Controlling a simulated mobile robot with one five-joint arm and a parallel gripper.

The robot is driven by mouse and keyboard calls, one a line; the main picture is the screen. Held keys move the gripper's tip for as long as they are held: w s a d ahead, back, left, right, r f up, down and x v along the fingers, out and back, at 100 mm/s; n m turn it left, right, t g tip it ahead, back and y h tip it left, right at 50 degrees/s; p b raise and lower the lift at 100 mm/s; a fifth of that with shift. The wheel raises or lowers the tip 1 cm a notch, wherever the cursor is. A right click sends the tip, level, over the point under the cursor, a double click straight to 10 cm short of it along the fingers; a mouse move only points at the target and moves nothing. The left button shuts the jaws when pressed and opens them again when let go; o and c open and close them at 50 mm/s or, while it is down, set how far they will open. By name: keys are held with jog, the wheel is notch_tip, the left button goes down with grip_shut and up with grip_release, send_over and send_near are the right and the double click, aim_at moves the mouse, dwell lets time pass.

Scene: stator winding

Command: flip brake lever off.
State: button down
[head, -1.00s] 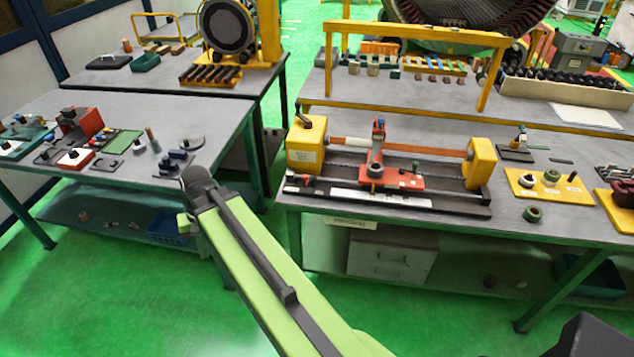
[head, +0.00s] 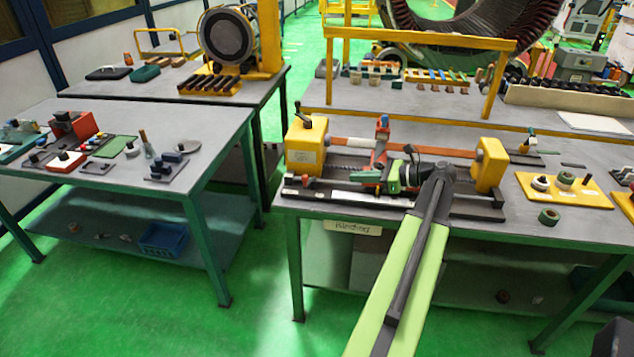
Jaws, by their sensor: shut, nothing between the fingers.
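The winding machine stands on the front bench, with a yellow housing (head: 306,143) at its left end. A short black lever (head: 301,110) leans up from the top of that housing; I take it as the brake lever, but no label confirms it. My gripper (head: 356,172) is over the machine's middle carriage, pointing left, shut and empty. It is right of and lower in the picture than the lever, clearly apart from it. My gripper and wrist hide much of the red carriage plate and part of the rail behind.
A red upright post (head: 381,137) with a blue part stands on the carriage, just behind my gripper. A yellow end block (head: 492,163) closes the machine's right end. A yellow plate (head: 560,190) with round parts lies farther right. The aisle left of the bench is free floor.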

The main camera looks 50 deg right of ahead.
jog(key=shift+w, duration=0.1)
jog(key=b, duration=0.4)
send_near(309, 182)
jog(key=w+a+r, duration=0.1)
jog(key=w+a, duration=0.3)
jog(key=shift+w, duration=0.3)
